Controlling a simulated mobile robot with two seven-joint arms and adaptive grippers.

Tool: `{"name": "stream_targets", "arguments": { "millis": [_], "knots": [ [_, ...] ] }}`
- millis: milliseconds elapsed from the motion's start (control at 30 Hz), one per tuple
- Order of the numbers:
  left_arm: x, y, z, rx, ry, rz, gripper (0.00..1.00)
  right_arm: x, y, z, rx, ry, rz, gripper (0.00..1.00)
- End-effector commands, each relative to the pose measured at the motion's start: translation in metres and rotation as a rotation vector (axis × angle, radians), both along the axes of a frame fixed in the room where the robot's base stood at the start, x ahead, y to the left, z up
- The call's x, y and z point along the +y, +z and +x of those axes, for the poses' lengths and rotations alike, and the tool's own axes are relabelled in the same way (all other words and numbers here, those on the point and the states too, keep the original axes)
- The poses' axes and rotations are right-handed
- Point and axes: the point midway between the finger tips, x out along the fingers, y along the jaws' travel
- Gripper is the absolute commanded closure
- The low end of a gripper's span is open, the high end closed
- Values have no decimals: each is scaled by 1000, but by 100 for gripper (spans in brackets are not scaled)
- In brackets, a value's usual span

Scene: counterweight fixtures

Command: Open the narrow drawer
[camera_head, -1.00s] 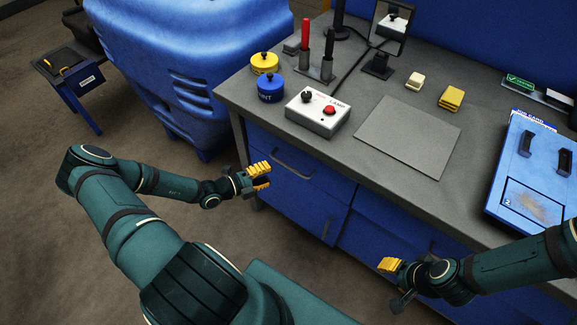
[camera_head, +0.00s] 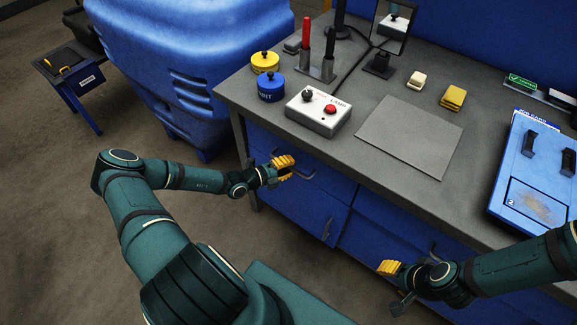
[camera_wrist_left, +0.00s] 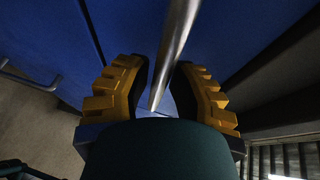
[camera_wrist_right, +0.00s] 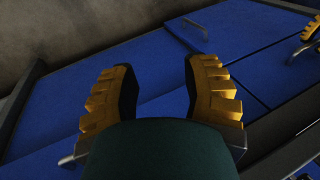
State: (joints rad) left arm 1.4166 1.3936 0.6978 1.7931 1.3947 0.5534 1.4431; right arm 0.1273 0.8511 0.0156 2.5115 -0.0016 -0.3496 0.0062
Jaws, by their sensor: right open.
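The narrow drawer (camera_head: 338,188) is the blue upper-left front under the grey worktop, and it looks flush with the cabinet. Its metal bar handle (camera_head: 311,174) is partly hidden by my left gripper (camera_head: 284,168). In the left wrist view the handle (camera_wrist_left: 176,45) runs between the two yellow fingers, which are drawn close to it on both sides. Whether both fingers press on the bar is not clear. My right gripper (camera_head: 390,284) is open and empty in front of the lower right cabinet fronts.
A blue door (camera_head: 300,215) with a handle is below the drawer. On the grey worktop (camera_head: 335,150) are a white box (camera_head: 318,113) with a red button, a blue weight (camera_head: 271,88), a yellow weight (camera_head: 265,62) and a flat grey plate (camera_head: 410,135).

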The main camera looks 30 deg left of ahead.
Motion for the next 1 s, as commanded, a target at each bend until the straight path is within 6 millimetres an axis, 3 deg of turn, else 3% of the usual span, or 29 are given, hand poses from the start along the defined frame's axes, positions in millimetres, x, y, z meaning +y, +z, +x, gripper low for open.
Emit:
{"name": "stream_targets", "arguments": {
  "millis": [267, 467, 667, 1000],
  "knots": [
    [0, 0, -1, 0, 0, 0, 100, 0, 0, 0, 0, 0, 0, 53],
    [1, 1, -13, 2, 0, 0, 100, 0, 6, 2, -3, -2, 0, 53],
    [4, 2, -49, 6, 0, 0, 100, -1, 22, 6, -13, -10, -3, 53],
    [11, 2, -141, 6, 1, -1, 100, -3, 45, 14, -32, -25, -7, 53]
  ]
}}
